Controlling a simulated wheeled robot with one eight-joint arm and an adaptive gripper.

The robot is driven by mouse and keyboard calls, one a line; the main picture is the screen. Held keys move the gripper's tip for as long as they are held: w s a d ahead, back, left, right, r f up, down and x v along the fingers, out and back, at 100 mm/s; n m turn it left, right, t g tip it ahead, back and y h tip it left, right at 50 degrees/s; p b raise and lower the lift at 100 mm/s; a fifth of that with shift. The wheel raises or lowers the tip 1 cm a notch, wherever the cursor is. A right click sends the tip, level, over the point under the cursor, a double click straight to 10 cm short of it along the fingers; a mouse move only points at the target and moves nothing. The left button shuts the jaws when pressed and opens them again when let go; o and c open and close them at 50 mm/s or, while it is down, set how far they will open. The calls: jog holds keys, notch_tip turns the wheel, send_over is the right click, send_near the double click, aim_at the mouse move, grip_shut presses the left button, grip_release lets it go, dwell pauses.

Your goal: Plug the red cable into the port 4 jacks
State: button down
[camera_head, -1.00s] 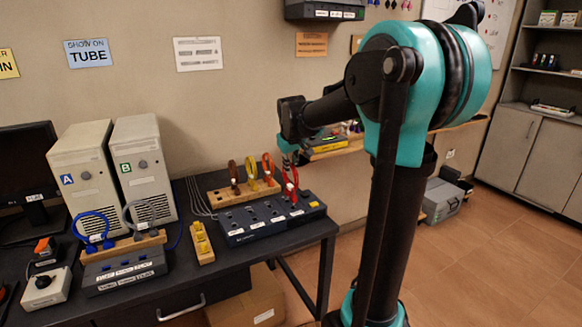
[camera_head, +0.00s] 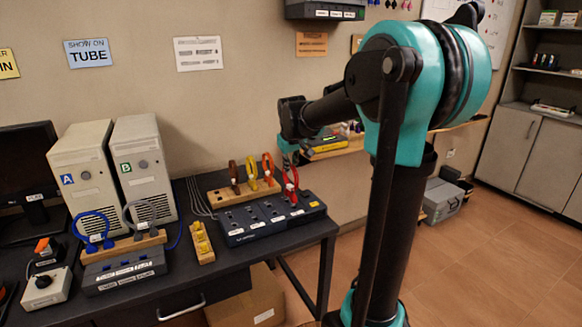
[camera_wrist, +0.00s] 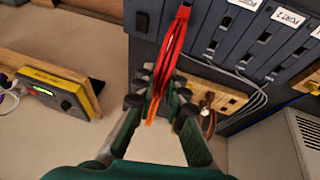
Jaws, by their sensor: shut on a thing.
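The red cable (camera_head: 292,184) is a loop standing at the right end of the dark blue port box (camera_head: 262,236). My gripper (camera_head: 290,158) is at the top of the loop and shut on it. In the wrist view the red cable (camera_wrist: 173,52) runs from between my gripper's fingers (camera_wrist: 160,95) to the box's face (camera_wrist: 225,35). The lower cable ends touch or hover at the box's right-hand jacks; I cannot tell whether they are seated. The port labels are too small to read in the head view.
A wooden rack (camera_head: 235,191) with brown, yellow and orange cables stands right behind the box. A small wooden block with yellow plugs (camera_head: 201,240) is to its left. Two grey computer towers (camera_head: 142,165) stand farther left. A shelf (camera_head: 335,152) is behind my gripper.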

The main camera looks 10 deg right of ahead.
jog(key=shift+f, duration=0.95)
dwell(1.9)
jog(key=c, duration=0.8)
grip_release()
jog(key=shift+c, duration=0.2)
jog(key=shift+r, duration=0.1)
jog(key=v, duration=0.7)
dwell(0.5)
jog(key=shift+s+r, duration=0.1)
jog(key=shift+s, duration=0.05)
jog(key=s+d+f+m, duration=0.2)
jog(key=s+f, duration=0.9)
jog(key=s, duration=0.2)
jog(key=s+d+f+m, duration=0.1)
jog(key=s+d+f, duration=0.1)
jog(key=s+f, duration=1)
jog(key=shift+s+m+g+y, duration=0.3)
jog(key=shift+s+m, duration=0.1)
jog(key=shift+s, duration=0.5)
